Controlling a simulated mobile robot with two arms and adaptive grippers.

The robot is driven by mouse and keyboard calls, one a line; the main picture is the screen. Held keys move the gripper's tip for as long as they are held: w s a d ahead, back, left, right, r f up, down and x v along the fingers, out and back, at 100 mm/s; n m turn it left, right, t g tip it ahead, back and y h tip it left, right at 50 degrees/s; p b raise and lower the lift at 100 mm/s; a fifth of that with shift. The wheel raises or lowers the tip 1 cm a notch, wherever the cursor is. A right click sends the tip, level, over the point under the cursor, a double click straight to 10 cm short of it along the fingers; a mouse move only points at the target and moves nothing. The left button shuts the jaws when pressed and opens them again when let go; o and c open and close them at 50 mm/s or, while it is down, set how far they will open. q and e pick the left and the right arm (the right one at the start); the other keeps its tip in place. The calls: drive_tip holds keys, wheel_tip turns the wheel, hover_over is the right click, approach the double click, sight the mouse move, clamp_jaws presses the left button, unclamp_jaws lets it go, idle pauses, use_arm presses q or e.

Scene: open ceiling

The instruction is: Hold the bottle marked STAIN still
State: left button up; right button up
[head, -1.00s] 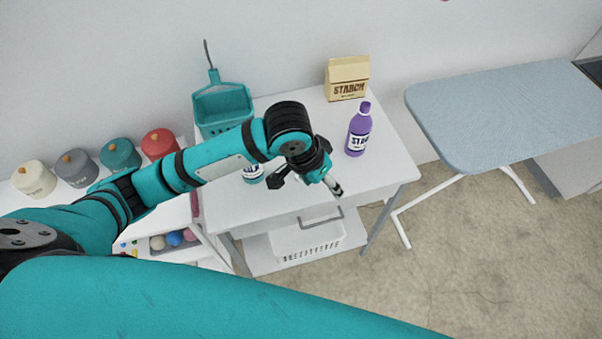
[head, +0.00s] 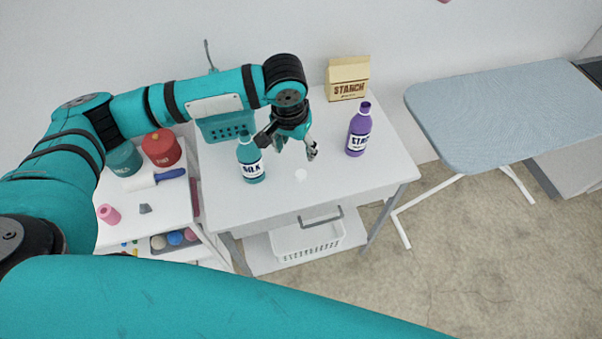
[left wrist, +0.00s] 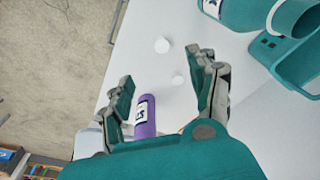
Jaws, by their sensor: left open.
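The purple bottle (head: 358,130) stands upright on the white table, right of my left gripper; its label is only partly legible, starting "STA". It also shows in the left wrist view (left wrist: 146,112), low between the fingers and partly hidden by my gripper. My left gripper (head: 294,150) is open and empty above the table, between the purple bottle and a teal bottle marked SILK (head: 250,160). In the head view it is clearly apart from the purple bottle. My right gripper is not in view.
A STARCH box (head: 347,80) stands behind the purple bottle. A small white round piece (head: 301,175) lies on the table. An ironing board (head: 500,110) stands to the right. The table's front right is clear.

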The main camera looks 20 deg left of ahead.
use_arm(q)
drive_tip(key=p, duration=0.1)
hover_over(301, 174)
drive_tip(key=s, duration=0.1)
wheel_tip(301, 174, down, 10)
drive_tip(key=shift+s+r, duration=0.1)
drive_tip(key=shift+r, duration=0.05)
drive_tip(key=shift+f+p, duration=0.35)
drive_tip(key=shift+f, duration=0.05)
drive_tip(key=f, duration=0.2)
drive_tip(key=w+f, duration=0.1)
drive_tip(key=f, duration=0.1)
drive_tip(key=shift+w+f+p, duration=0.1)
drive_tip(key=shift+f+p, duration=0.05)
drive_tip(key=shift+p, duration=0.25)
drive_tip(key=c, duration=0.8)
